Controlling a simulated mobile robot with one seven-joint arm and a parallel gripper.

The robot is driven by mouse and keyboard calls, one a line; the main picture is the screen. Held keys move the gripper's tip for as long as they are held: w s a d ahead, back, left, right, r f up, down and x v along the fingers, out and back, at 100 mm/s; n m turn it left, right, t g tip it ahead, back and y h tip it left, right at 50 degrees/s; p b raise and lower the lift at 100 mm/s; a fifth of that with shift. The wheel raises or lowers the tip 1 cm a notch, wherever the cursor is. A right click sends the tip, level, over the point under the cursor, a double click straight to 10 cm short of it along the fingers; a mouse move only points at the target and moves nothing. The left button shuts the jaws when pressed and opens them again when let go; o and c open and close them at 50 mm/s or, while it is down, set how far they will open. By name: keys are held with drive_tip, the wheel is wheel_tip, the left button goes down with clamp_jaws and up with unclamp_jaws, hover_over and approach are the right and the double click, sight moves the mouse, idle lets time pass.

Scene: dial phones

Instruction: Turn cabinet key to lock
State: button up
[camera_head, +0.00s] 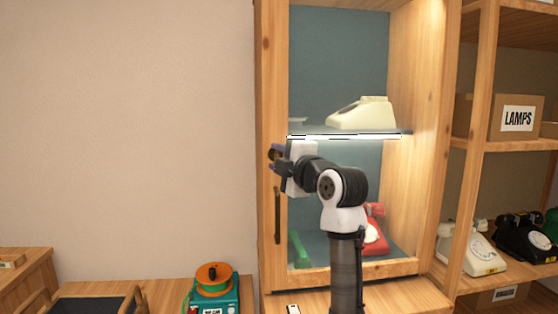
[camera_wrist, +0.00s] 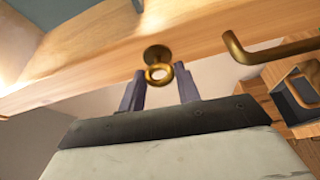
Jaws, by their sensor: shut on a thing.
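The brass cabinet key (camera_wrist: 158,73) sits in the wooden frame of the cabinet door (camera_wrist: 100,60), its round ring facing the wrist camera. My gripper (camera_wrist: 160,88) has one finger on each side of the ring and is shut on it. In the head view my gripper (camera_head: 277,158) is at the left upright of the glass-fronted cabinet (camera_head: 265,90), above the dark door handle (camera_head: 277,215). The handle also shows as a brass bar in the wrist view (camera_wrist: 270,52), right of the key. The keyhole itself is hidden behind the key.
A cream phone (camera_head: 362,113) stands on the lit cabinet shelf. A red phone (camera_head: 375,235) is below, partly behind my arm. Open shelves with phones and a LAMPS box (camera_head: 518,118) are at right. A green-and-orange reel device (camera_head: 213,285) stands at lower left. The wall left of the cabinet is bare.

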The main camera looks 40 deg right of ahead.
drive_tip(key=shift+n+g, duration=0.3)
drive_tip(key=shift+n, duration=0.2)
idle(0.3)
drive_tip(key=o, duration=1)
drive_tip(key=shift+s, duration=0.15)
drive_tip(key=s+b, duration=0.1)
drive_tip(key=s, duration=0.3)
drive_tip(key=s+a+b, duration=0.1)
drive_tip(key=s, duration=0.4)
drive_tip(key=s+a+b, duration=0.1)
drive_tip(key=s, duration=0.3)
drive_tip(key=shift+s+a, duration=0.1)
drive_tip(key=shift+s, duration=0.1)
